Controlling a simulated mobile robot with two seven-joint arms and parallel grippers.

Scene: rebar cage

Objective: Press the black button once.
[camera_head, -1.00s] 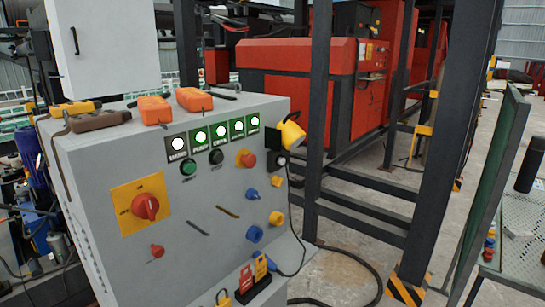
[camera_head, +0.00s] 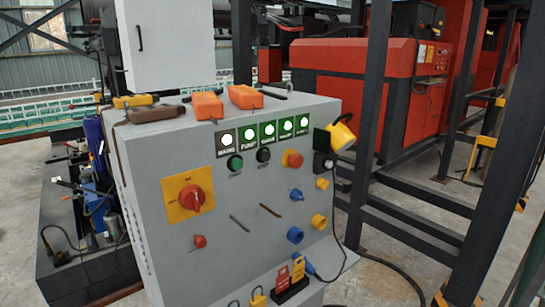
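A black button (camera_head: 263,155) sits on the sloped front of the grey control panel (camera_head: 165,250), right of a green button (camera_head: 235,162) and left of a red button on a yellow base (camera_head: 293,159). It lies below a row of labelled lamps (camera_head: 267,132), one white and the others green. The panel also carries a red rotary switch on a yellow plate (camera_head: 190,198). Neither of my grippers shows in the head view.
Orange boxes (camera_head: 207,106) and a brown-grey handheld item (camera_head: 156,114) lie on the panel top. A yellow plug (camera_head: 342,133) sticks out at the panel's right side. Dark steel posts (camera_head: 371,110) and red machinery (camera_head: 350,85) stand behind right. A cable runs along the floor.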

